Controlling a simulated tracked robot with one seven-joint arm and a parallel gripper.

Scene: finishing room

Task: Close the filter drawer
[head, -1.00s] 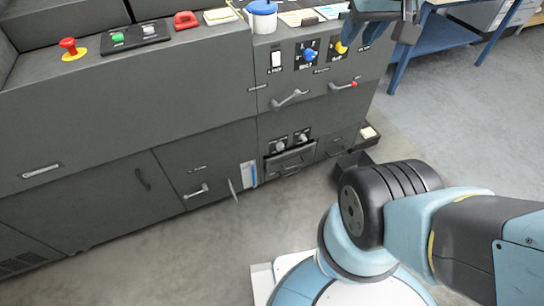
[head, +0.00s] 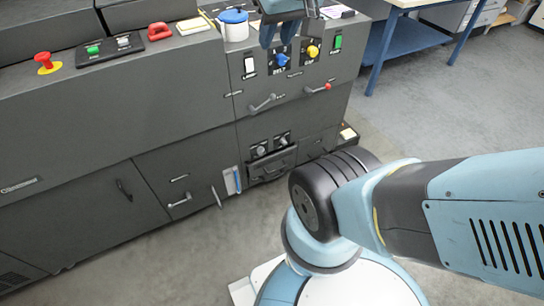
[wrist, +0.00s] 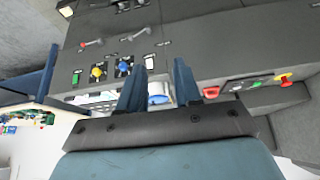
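A dark grey machine carries several fronts and handles; their labels are too small to read, so I cannot tell for sure which is the filter drawer. A low drawer front (head: 271,165) with a dark handle, below two grey knobs, appears to stick out a little in the head view. My gripper (head: 282,36) is at the top of the machine, in front of its upper edge near the blue knob (head: 282,61), well above that drawer. In the wrist view my gripper (wrist: 160,68) is open, with nothing between its fingers.
A white tub with a blue lid (head: 233,24) stands on the machine top. A red emergency button (head: 46,62) is at the left. A blue-framed table (head: 405,45) stands at the right. Grey floor is free in front of the machine. My arm hides part of the machine's lower right.

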